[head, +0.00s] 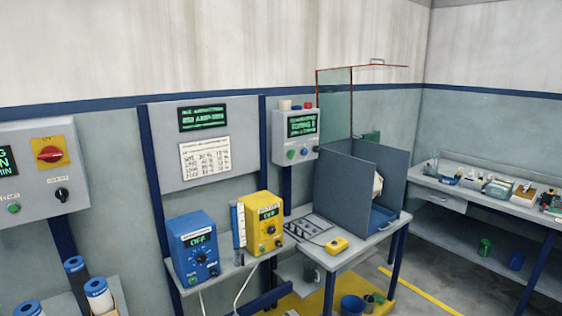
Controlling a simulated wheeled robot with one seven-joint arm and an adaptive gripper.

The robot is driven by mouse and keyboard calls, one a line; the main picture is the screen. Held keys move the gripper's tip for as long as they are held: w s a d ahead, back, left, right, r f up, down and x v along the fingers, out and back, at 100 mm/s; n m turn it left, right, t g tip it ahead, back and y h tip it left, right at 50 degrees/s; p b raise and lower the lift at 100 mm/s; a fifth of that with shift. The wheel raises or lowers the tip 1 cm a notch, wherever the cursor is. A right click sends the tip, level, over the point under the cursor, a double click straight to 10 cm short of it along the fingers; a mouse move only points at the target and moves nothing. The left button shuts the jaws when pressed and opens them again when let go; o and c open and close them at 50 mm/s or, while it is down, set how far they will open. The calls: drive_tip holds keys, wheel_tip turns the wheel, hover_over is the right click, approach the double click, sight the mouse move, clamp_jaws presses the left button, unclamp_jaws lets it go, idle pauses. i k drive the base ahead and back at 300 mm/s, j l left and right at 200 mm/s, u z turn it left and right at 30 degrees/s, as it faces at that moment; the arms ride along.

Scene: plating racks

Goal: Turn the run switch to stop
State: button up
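No switch has a label that I can read as run or stop, so I cannot tell which one is the run switch. On the grey control box (45,170) at the left edge, a black rotary knob (62,194) sits below a red rotary switch (50,153) on a yellow plate. A green button (14,208) is to the knob's left. A second wall box (301,125) near the middle has a green-lit screen and small green and blue controls (297,153) below it. My gripper is not in view.
A blue unit (193,250) and a yellow unit (263,224), both showing OFF, stand on a shelf under a notice panel (205,147). A grey-walled booth (337,191) stands on a table to their right. Benches line the right wall. Blue-capped rolls (98,293) are at bottom left.

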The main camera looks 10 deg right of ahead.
sight(290, 153)
drive_tip(key=i+l, duration=0.2)
drive_tip(key=i, duration=0.15)
drive_tip(key=i+l, duration=0.2)
drive_tip(key=i, duration=0.15)
drive_tip(key=i+l+z, duration=0.1)
drive_tip(key=i, duration=0.25)
drive_tip(key=l, duration=0.1)
